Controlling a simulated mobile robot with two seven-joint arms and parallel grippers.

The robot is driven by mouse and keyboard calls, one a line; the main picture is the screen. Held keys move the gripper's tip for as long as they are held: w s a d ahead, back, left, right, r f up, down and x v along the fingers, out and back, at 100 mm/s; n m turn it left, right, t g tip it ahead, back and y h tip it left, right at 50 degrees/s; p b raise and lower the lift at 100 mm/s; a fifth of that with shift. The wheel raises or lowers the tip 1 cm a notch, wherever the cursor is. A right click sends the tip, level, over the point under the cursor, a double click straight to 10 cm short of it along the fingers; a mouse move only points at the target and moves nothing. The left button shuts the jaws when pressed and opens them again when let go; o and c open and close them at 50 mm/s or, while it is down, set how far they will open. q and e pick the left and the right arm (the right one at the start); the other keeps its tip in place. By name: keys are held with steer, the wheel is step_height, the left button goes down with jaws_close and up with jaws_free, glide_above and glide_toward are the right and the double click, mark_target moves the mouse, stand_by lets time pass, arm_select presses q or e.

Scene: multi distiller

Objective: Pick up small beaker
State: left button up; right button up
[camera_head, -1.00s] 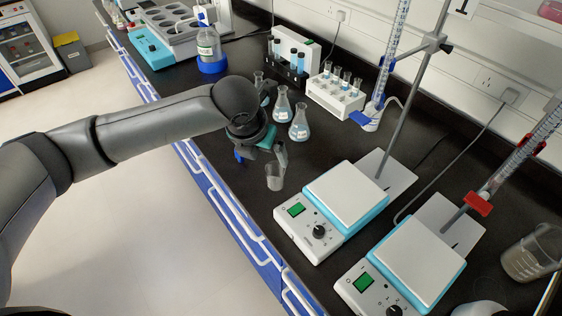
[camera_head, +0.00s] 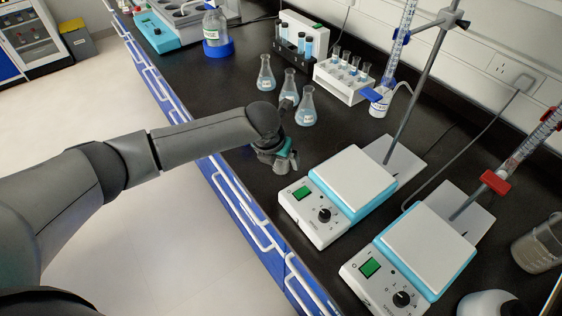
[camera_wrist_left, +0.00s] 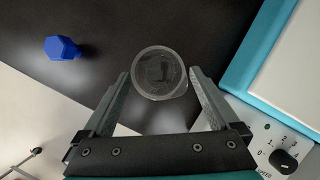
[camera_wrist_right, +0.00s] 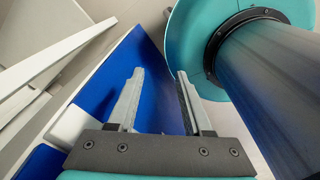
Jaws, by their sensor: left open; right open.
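The small beaker (camera_wrist_left: 159,73) shows in the left wrist view from above as a clear round glass. It lies between the tips of my left gripper (camera_wrist_left: 158,78), with a gap at the fingers. In the head view my left gripper (camera_head: 282,165) is over the bench near its front edge and hides the small beaker. My left gripper is open. My right gripper (camera_wrist_right: 157,75) is open and empty in the right wrist view, away from the bench top, with a blue panel behind it.
A hotplate stirrer (camera_head: 350,185) stands right of my left gripper, and a second one (camera_head: 425,250) is nearer. Conical flasks (camera_head: 306,108) stand behind the gripper. A test tube rack (camera_head: 343,80) is farther back. A blue object (camera_wrist_left: 62,47) lies left of the beaker.

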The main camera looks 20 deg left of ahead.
arm_select(q)
steer(key=shift+x, duration=1)
steer(key=shift+r, duration=0.1)
steer(key=c, duration=1.5)
